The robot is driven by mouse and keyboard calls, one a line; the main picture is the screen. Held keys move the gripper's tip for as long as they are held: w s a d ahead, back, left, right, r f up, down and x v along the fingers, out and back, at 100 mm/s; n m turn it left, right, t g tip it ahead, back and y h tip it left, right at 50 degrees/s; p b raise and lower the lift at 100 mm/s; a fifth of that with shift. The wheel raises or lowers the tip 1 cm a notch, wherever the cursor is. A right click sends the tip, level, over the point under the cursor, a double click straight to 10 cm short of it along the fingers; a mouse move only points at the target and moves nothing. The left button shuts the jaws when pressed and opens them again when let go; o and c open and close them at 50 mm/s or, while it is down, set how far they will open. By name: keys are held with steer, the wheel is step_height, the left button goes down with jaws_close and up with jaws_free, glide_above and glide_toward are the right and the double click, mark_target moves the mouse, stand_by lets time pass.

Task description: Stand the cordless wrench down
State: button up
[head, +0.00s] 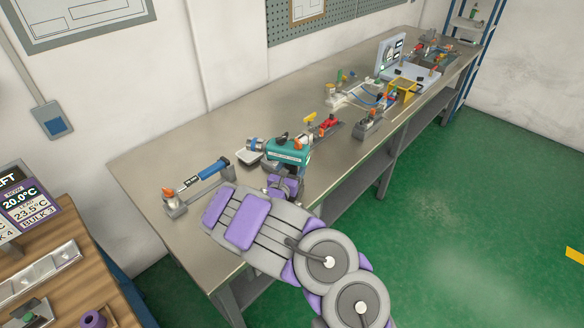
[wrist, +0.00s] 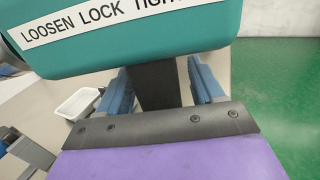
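The cordless wrench has a teal body (head: 288,151) with a white label strip and a grey nose pointing left. It is above the bench in the head view, at the end of my arm. In the wrist view the teal body (wrist: 130,50) fills the top, with "LOOSEN LOCK" readable. Its dark handle (wrist: 158,88) runs down between the two blue fingers of my gripper (wrist: 160,92), which look closed on it. My gripper (head: 283,184) is just below the body in the head view. The wrench's foot is hidden, so I cannot tell if it touches the bench.
The steel bench (head: 150,160) has bare room at its left end. A blue-handled tool (head: 203,174) lies on grey supports left of the wrench. A small white tray (head: 250,158) sits beside the wrench's nose. Red and grey fixtures (head: 370,124) stand to the right.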

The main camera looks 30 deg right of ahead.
steer(key=shift+o, duration=0.7)
steer(key=shift+s+a+f, duration=0.1)
steer(key=shift+a, duration=0.05)
steer(key=p+v, duration=0.2)
steer(key=v, duration=1.5)
steer(key=shift+p, duration=0.35)
steer(key=shift+s, duration=0.1)
